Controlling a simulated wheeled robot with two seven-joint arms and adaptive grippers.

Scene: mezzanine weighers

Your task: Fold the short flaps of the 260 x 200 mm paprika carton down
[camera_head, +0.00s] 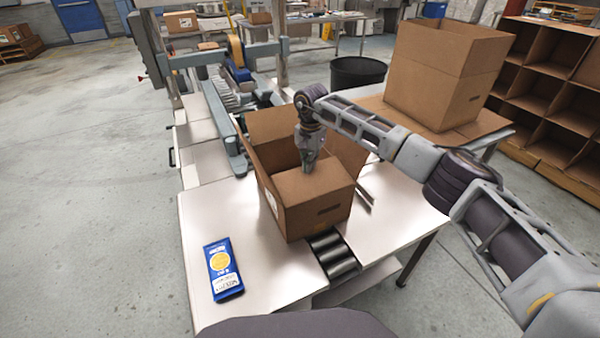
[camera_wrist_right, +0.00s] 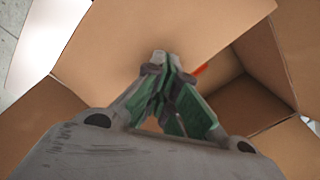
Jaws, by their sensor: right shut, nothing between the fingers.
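The paprika carton (camera_head: 300,215) stands open on the light bench. Its near short flap (camera_head: 318,186) lies inward, roughly level over the near part of the opening. The far short flap (camera_head: 270,122) stands up. The left long flap (camera_head: 250,160) stands up and the right long flap (camera_head: 347,157) leans outward. My right gripper (camera_head: 308,170) is shut and empty, pointing down at the inner edge of the near flap; I cannot tell whether it touches. In the right wrist view its closed fingers (camera_wrist_right: 160,58) show against a brown flap (camera_wrist_right: 150,35). My left gripper is not in view.
Black rollers (camera_head: 335,255) run under the carton's near side. A blue packet with a yellow disc (camera_head: 222,268) lies on the bench's left. A larger open carton (camera_head: 445,75) stands on a table at back right. A taping machine (camera_head: 235,90) stands behind the carton.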

